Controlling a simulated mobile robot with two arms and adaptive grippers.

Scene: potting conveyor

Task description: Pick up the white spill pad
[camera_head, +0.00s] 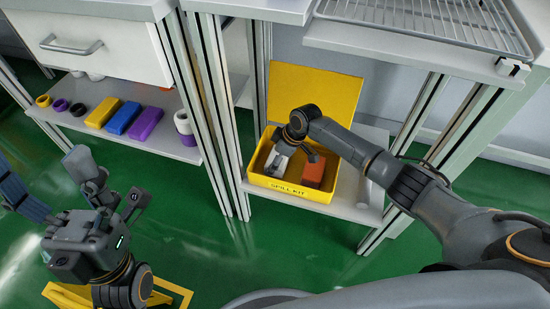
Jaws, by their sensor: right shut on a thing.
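The white spill pad (276,164) is in the left part of the yellow spill kit box (290,190), partly hidden by my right gripper. My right gripper (281,150) reaches down into the box from the right and is shut on the pad. Its fingertips are mostly hidden from this view. The pad still appears to be within the box walls. My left gripper (55,185) is at the lower left, away from the box, with its fingers spread and empty.
An orange-red block (314,172) sits in the box right of the pad. The yellow lid (315,90) stands open behind. A wire rack (430,22) is on the counter above. Metal posts flank the low shelf (358,208). Colored blocks and rings lie on the left shelf (178,148).

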